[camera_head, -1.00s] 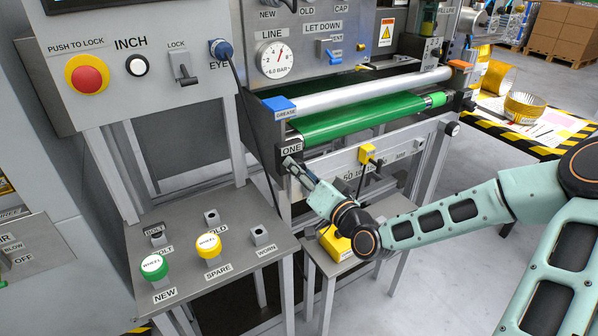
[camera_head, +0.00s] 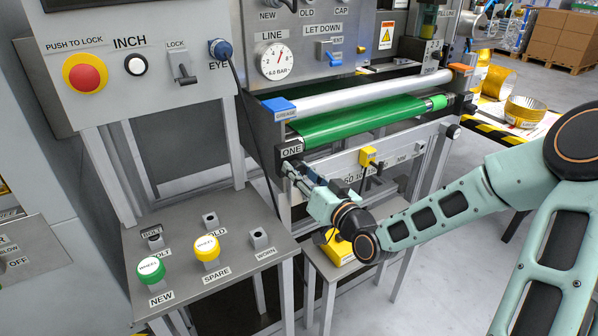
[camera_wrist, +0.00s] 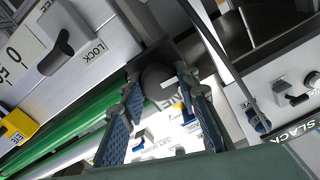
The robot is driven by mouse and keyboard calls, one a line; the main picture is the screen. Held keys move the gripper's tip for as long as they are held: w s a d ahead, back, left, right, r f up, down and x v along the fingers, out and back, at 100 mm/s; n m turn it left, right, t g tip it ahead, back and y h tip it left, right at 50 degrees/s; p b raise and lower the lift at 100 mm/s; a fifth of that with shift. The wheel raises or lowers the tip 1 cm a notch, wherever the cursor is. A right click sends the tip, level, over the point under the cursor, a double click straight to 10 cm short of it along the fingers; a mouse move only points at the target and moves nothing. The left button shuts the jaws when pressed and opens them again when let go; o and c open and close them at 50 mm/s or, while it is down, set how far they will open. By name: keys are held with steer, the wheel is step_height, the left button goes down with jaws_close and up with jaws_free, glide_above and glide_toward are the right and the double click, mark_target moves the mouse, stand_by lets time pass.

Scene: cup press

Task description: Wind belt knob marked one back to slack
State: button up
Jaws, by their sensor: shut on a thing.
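The label ONE (camera_head: 291,150) is on the left end block of the green belt (camera_head: 370,121). My gripper (camera_head: 292,172) reaches in just below that label. In the wrist view my gripper (camera_wrist: 160,105) has its two blue-padded fingers on either side of a dark round knob (camera_wrist: 160,78), and is shut on it. The knob is hidden behind my gripper in the head view. The word SLACK (camera_wrist: 299,133) shows at the right of the wrist view. The knob's pointer mark cannot be made out.
A lever marked LOCK (camera_wrist: 62,50) stands left of my fingers in the wrist view. A yellow block (camera_head: 367,156) sits on the rail right of my gripper.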

steer(key=o, duration=1.2)
steer(key=shift+c, duration=0.2)
steer(key=v, duration=0.7)
steer(key=shift+s+d, duration=0.15)
steer(key=shift+s, duration=0.05)
steer(key=shift+f, duration=0.1)
